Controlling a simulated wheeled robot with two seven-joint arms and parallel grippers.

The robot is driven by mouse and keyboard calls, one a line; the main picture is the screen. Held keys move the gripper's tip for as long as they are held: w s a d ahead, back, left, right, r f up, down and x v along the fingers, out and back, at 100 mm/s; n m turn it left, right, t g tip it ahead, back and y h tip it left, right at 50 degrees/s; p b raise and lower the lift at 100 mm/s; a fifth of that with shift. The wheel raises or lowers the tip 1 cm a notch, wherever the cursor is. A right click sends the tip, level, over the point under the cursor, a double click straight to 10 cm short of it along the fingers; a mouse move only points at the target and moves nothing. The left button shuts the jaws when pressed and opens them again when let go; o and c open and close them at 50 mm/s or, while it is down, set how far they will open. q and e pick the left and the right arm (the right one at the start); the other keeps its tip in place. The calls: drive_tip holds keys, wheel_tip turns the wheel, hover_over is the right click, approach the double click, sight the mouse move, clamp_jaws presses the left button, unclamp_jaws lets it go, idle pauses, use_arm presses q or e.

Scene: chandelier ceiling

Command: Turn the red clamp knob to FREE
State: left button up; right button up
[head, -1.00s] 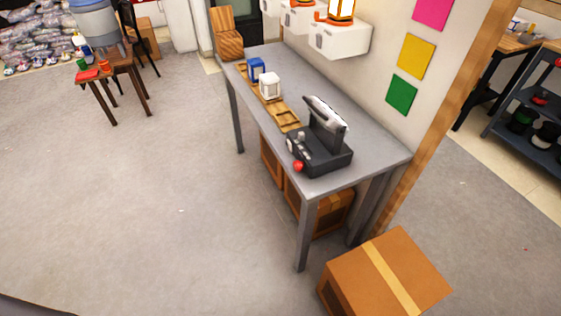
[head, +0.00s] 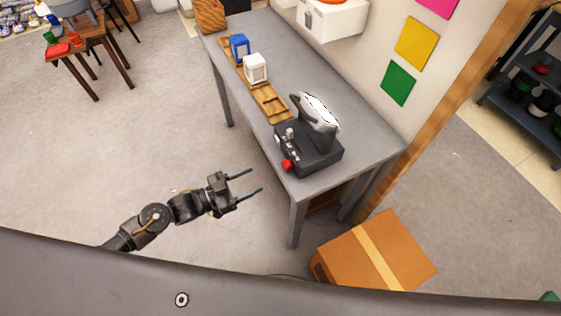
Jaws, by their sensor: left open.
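The red clamp knob (head: 287,165) sits on the front left corner of a black machine (head: 317,157) on the grey table. A silver part stands just behind the knob, and a raised dark arm with a pale top rises from the machine. The knob's marking is too small to read. My left gripper (head: 255,181) is open and empty, left of the table's near end. Its two fingers point right, toward the table, apart from the knob. My right gripper does not show.
The grey table (head: 372,155) stands against the wall. A wooden tray (head: 270,103), a white container (head: 255,69) and a blue one (head: 239,46) line its left edge. A cardboard box (head: 385,250) sits on the floor at the near end.

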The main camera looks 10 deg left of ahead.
sight(284, 165)
use_arm(q)
drive_tip(key=p+x, duration=0.2)
drive_tip(key=x, duration=0.7)
drive_tip(key=shift+w, duration=0.2)
drive_tip(key=shift+w+d, duration=0.3)
drive_tip(key=shift+d, duration=0.2)
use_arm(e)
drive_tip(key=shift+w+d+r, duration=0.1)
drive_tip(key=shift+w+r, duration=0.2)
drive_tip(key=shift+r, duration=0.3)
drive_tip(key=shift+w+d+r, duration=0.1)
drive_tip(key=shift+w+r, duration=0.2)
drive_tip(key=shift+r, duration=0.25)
use_arm(q)
drive_tip(key=c, duration=1)
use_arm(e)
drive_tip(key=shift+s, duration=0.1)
